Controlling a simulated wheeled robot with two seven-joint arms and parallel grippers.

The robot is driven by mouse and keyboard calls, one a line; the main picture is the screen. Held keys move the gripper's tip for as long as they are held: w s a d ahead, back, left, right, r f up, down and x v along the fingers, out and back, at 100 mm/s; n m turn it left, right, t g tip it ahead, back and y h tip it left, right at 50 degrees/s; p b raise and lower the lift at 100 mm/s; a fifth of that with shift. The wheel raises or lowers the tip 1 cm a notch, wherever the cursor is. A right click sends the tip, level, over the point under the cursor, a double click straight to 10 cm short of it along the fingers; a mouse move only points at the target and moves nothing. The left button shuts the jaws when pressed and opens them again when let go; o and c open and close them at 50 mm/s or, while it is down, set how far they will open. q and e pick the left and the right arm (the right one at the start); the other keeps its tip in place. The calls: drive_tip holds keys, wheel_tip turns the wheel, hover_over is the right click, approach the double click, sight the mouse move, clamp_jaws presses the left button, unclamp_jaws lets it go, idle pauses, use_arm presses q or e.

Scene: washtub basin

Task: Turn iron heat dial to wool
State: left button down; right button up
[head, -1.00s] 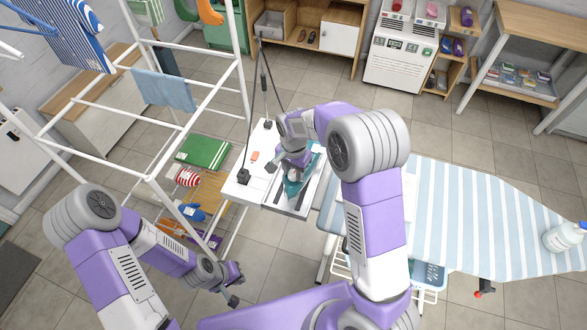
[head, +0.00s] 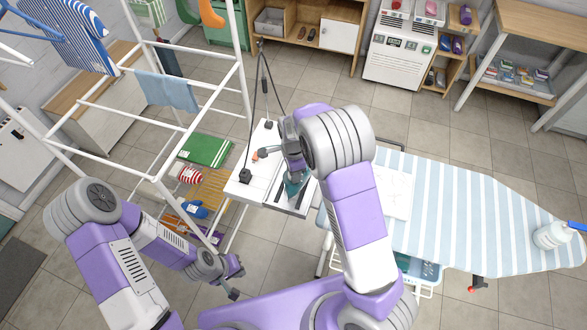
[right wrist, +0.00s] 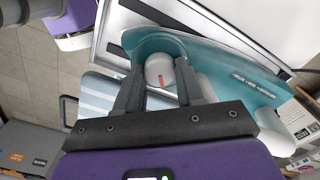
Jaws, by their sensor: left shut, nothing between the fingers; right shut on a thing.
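The teal iron (head: 293,191) rests on the white stand beside the ironing board, mostly hidden under my right wrist in the head view. The right wrist view shows its teal body (right wrist: 225,65) up close. Its round whitish heat dial (right wrist: 160,70) bears a red mark and sits between the fingers of my right gripper (right wrist: 159,82), which is shut on it. I cannot read any fabric label around the dial. My left gripper (head: 237,280) is shut and empty, low over the floor, apart from the iron.
The striped ironing board (head: 470,205) extends to the right, with a white spray bottle (head: 551,236) at its far end. A white drying rack (head: 155,178) stands at the left. A small orange item (head: 255,157) lies on the iron's stand. Open floor lies behind the board.

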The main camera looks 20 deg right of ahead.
idle(0.3)
drive_tip(key=o, duration=1)
drive_tip(key=shift+o, duration=0.2)
wheel_tip(320, 180, up, 8)
drive_tip(key=shift+f+p, duration=0.2)
drive_tip(key=shift+p, duration=0.45)
